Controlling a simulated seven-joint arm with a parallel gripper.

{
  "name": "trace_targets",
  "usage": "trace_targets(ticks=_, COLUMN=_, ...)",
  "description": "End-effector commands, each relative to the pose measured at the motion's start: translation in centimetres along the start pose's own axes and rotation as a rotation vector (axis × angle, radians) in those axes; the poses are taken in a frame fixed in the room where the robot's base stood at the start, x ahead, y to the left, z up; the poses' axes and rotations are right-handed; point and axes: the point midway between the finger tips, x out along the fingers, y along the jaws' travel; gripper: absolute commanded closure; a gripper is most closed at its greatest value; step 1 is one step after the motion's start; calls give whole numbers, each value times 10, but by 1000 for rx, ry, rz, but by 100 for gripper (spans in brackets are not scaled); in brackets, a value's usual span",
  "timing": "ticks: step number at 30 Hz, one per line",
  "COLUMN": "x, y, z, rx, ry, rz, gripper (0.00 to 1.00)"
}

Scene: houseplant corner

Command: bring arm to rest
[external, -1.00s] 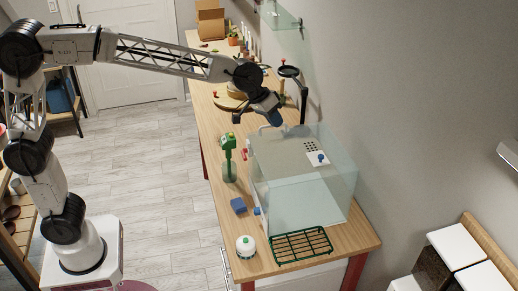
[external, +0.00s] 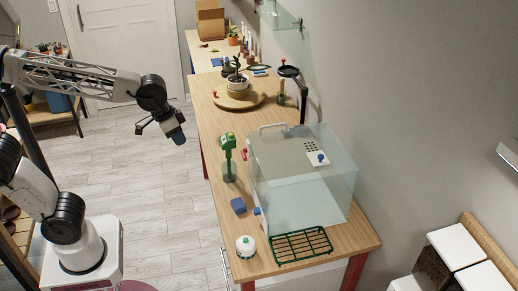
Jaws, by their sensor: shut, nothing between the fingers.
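My gripper (external: 157,133) is at the end of my arm in the external view. It hangs over the floor to the left of the wooden bench (external: 209,133), clear of everything on it. It is shut and empty. My arm reaches right from its base (external: 80,250) at the lower left, with the wrist bent down.
A clear box (external: 300,195) stands on the bench. A potted plant stands on a round wooden board (external: 256,101). The floor (external: 165,220) is free.

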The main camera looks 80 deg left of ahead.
Motion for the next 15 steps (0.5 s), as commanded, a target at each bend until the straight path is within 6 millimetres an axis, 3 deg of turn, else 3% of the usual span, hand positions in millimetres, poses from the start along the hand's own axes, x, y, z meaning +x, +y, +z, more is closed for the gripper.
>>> trace_targets(ticks=3, x=-1, y=-10, z=39, rx=26, ry=-17, rz=-17, gripper=100)
trace_targets(ticks=15, x=7, y=-42, z=159, rx=114, ry=-80, rz=-73, gripper=100)
